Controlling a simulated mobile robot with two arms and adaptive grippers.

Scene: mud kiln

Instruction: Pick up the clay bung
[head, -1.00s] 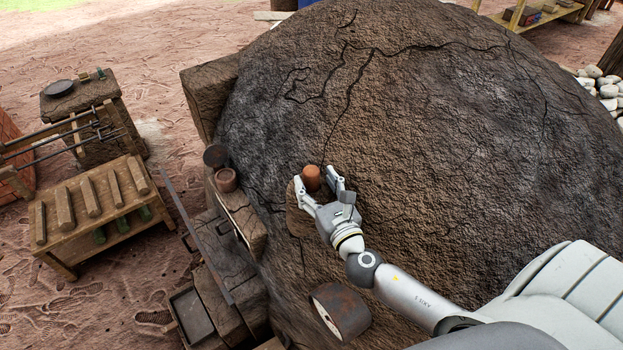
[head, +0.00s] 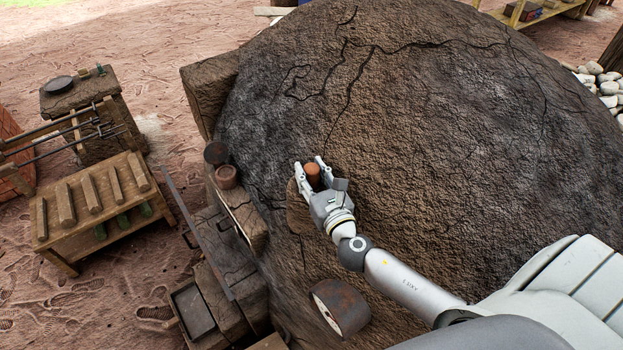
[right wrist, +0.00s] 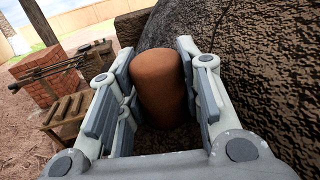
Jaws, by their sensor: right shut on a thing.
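The clay bung (head: 313,178) is a short reddish-brown cylinder at the small brown ledge (head: 296,222) on the side of the big mud kiln (head: 430,130). My right gripper (head: 309,165) has one finger on each side of it and is shut on it. In the right wrist view the bung (right wrist: 160,85) stands upright between the finger pads. Its lower end is partly hidden, so I cannot tell whether it still touches the ledge. My left gripper is not in view.
A small brown pot (head: 227,177) and a dark round piece (head: 216,153) sit on a ledge to the left. A wooden rack (head: 100,205) stands further left. Kiln wall rises close right of the gripper.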

